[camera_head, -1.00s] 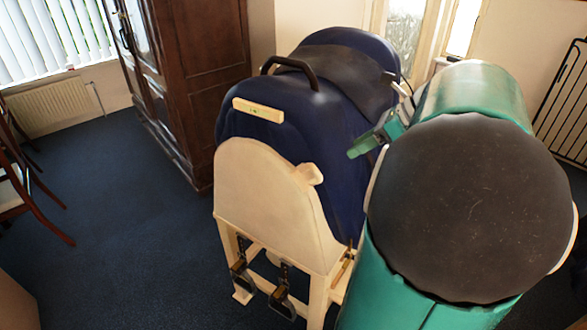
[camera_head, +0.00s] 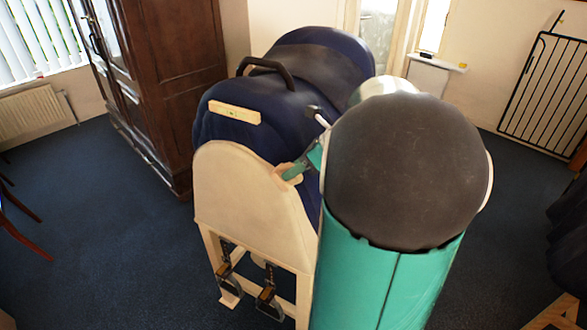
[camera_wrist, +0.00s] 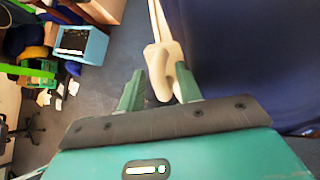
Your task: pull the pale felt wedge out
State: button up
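The pale felt wedge (camera_head: 291,174) juts from the upper right side of the cream end panel of the stand, beside the navy saddle (camera_head: 240,135). My green gripper (camera_head: 299,169) covers part of it in the head view. In the wrist view, the wedge (camera_wrist: 160,68) shows between and just past the fingertips of my gripper (camera_wrist: 160,80), closer to the right finger. The fingers stand apart, with a gap on the left side of the wedge. I cannot tell whether the right finger touches it.
The cream wooden stand (camera_head: 240,205) carries the saddle; stirrups (camera_head: 268,295) hang at its lower front. A small level (camera_head: 234,112) lies on the saddle near a dark handle (camera_head: 268,68). A dark wardrobe (camera_head: 165,85) stands behind left.

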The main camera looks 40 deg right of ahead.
aim_at(283, 181)
jog(key=shift+w+a+f, duration=0.15)
jog(key=shift+w+f, duration=0.1)
grip_shut()
jog(key=shift+s+a, duration=0.25)
jog(key=shift+a, duration=0.55)
jog(key=shift+s+a, duration=0.25)
jog(key=shift+a, duration=0.55)
jog(key=shift+s+a, duration=0.25)
jog(key=shift+a, duration=0.55)
grip_release()
jog(key=shift+d+r, duration=0.1)
